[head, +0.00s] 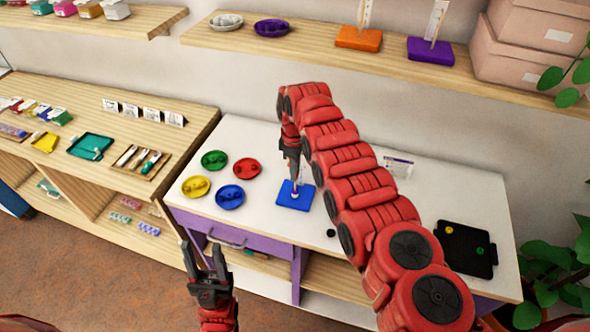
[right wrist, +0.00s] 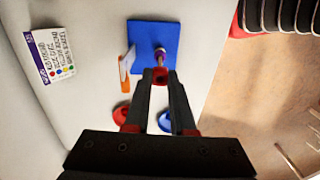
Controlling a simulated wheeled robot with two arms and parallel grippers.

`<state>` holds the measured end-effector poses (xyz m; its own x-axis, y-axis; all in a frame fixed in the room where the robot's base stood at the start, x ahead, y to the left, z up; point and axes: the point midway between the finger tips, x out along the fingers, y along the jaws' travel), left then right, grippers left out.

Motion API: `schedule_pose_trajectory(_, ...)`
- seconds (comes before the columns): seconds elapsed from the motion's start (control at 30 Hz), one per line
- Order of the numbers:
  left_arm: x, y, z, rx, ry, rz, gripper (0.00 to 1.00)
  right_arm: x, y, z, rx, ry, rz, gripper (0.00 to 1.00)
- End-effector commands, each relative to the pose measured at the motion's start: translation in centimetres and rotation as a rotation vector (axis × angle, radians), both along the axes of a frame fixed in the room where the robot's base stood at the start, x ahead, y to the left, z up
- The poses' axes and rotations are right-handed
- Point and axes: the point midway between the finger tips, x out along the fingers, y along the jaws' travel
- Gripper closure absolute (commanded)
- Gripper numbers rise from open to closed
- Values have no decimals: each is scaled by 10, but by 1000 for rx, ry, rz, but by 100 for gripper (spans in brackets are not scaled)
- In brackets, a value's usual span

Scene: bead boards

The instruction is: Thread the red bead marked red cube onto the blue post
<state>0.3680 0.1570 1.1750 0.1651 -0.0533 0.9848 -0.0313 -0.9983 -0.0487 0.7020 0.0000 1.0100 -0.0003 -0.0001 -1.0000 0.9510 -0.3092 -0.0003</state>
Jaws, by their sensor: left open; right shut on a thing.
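The blue board (head: 294,202) lies on the white table; it also shows in the right wrist view (right wrist: 145,35). A post stands up from it with a purple bead (right wrist: 160,56) low down. My right gripper (right wrist: 161,80) is shut on a red bead (right wrist: 159,75), which appears in line with the post and close to it. I cannot tell whether the post tip is inside the bead's hole, nor read its shape clearly. In the head view the right gripper (head: 291,172) points down over the board and hides the bead. My left gripper (head: 205,260) is open and empty in front of the table.
Green (head: 214,159), red (head: 247,168), yellow (head: 195,186) and blue (head: 230,197) dishes sit left of the board. A black tray (head: 465,263) with two small pieces lies at right. A printed card (right wrist: 49,53) and a small orange-marked card (right wrist: 127,66) stand near the board.

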Motion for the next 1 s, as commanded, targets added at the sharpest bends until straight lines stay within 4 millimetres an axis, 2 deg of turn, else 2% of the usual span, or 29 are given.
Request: schedule_pose_trajectory(1.0,0,0,-12,0,0,0,50,0,0,-11,0,0,0,100)
